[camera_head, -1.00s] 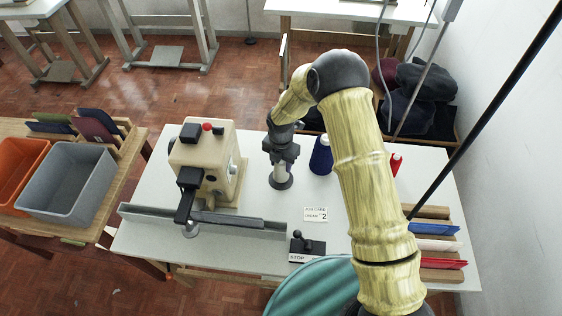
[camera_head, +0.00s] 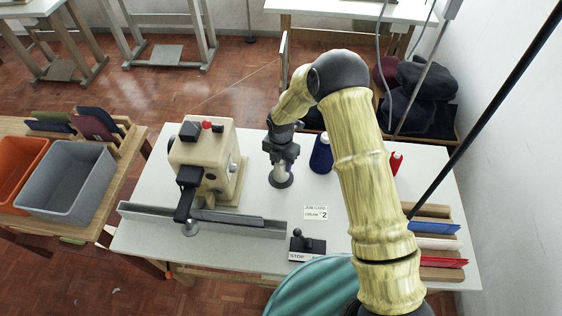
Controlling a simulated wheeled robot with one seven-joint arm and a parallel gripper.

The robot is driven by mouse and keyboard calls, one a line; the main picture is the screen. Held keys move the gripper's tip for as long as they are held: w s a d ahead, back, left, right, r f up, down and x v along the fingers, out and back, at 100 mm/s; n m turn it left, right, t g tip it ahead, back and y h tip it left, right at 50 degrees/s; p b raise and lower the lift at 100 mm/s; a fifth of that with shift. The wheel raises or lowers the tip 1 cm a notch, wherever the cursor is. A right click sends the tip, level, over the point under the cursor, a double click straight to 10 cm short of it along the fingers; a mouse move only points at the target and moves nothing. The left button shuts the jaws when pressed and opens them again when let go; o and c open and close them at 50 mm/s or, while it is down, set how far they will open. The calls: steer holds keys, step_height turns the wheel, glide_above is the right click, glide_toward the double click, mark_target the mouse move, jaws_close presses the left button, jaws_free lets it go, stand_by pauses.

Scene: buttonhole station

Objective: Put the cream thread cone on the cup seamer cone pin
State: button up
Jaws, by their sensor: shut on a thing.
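My gripper (camera_head: 281,161) points down over the white table (camera_head: 330,240), right of the cream sewing machine (camera_head: 203,158). It is shut on the cream thread cone (camera_head: 281,172), of which only a small pale part shows below the fingers. A round dark base (camera_head: 281,183) is directly under the cone. The pin itself is hidden, and I cannot tell whether the cone rests on the base or is just above it.
A dark blue cone (camera_head: 321,155) stands close right of my gripper. A red cone (camera_head: 396,163) is partly behind my arm. A job card (camera_head: 315,213) and a stop switch block (camera_head: 307,248) lie in front. A grey rail (camera_head: 265,229) runs along the front left edge.

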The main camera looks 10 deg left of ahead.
steer(key=o, duration=1.1)
step_height(320, 180, up, 12)
steer(key=shift+f+b, duration=0.1)
steer(key=shift+b, duration=0.6)
